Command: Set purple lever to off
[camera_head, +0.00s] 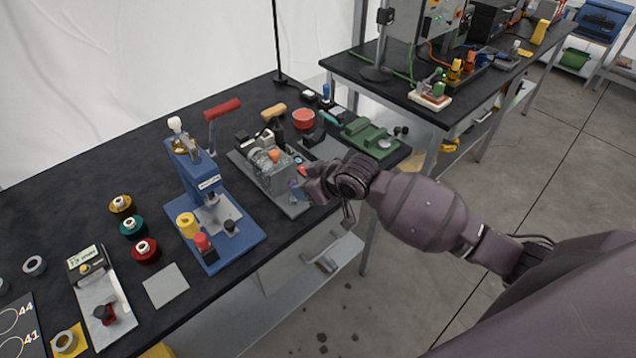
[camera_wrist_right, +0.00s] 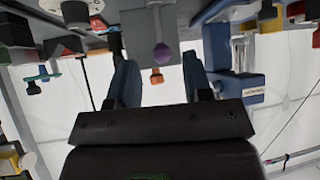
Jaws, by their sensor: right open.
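The purple lever shows as a round purple knob (camera_wrist_right: 162,54) on a grey block in the right wrist view. In the head view a small purple patch (camera_head: 296,188) sits at the front end of the grey machine (camera_head: 262,165), partly hidden by my right gripper (camera_head: 304,184). In the right wrist view my right gripper (camera_wrist_right: 157,68) has its two fingers spread apart, with the purple knob in the gap between them in the picture. No contact with the knob is visible, and the distance to it is hard to tell. My left gripper is not in view.
A blue press (camera_head: 196,180) with a red-handled arm stands left of the machine. A green device (camera_head: 370,136) and a red bowl (camera_head: 303,118) are behind and to the right. An orange knob (camera_wrist_right: 156,77) also shows between the fingers. Open floor lies in front.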

